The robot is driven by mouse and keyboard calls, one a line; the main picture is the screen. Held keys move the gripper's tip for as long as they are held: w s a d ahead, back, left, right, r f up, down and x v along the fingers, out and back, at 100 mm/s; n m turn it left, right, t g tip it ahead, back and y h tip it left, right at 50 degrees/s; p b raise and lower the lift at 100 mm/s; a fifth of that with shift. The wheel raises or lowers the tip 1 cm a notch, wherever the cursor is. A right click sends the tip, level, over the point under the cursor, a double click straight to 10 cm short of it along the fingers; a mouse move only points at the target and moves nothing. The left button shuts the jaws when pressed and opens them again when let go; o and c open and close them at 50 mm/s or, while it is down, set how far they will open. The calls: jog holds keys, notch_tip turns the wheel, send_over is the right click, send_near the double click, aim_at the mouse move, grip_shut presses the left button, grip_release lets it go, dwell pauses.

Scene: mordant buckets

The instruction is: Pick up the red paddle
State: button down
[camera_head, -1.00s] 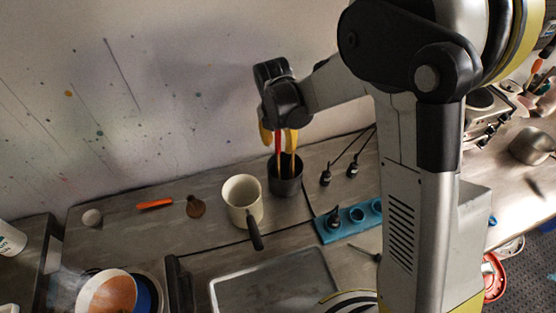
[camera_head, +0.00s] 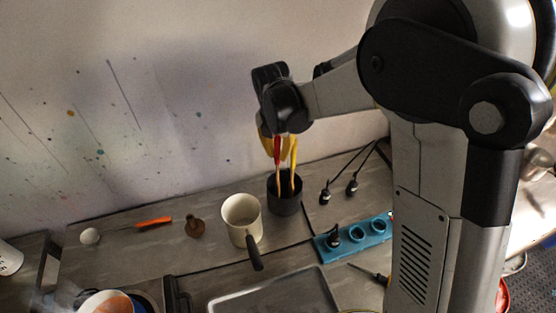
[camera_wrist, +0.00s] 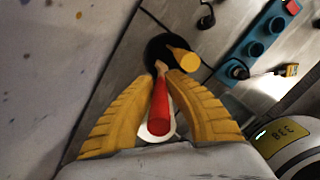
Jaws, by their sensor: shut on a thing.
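The red paddle (camera_head: 277,149) has a red handle and a pale shaft. My gripper (camera_head: 278,146), with yellow ribbed fingers, is shut on its red handle above the black cup (camera_head: 285,203). In the wrist view the red paddle (camera_wrist: 160,104) lies between the two fingers of my gripper (camera_wrist: 160,80). Its pale shaft runs down toward the black cup (camera_wrist: 160,48); I cannot tell whether its lower end is still inside. A yellow-handled tool (camera_head: 294,153) stands in the cup, close beside the paddle, and also shows in the wrist view (camera_wrist: 184,59).
A cream mug (camera_head: 241,212) with a dark handle stands left of the cup. A teal rack (camera_head: 345,243) and dark small tools (camera_head: 325,192) are on the right. A metal tray (camera_head: 275,295) lies in front. The spattered wall (camera_head: 180,110) rises close behind.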

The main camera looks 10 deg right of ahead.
notch_tip(320, 180, up, 14)
jog(key=shift+f+p, duration=0.1)
jog(key=shift+p, duration=0.6)
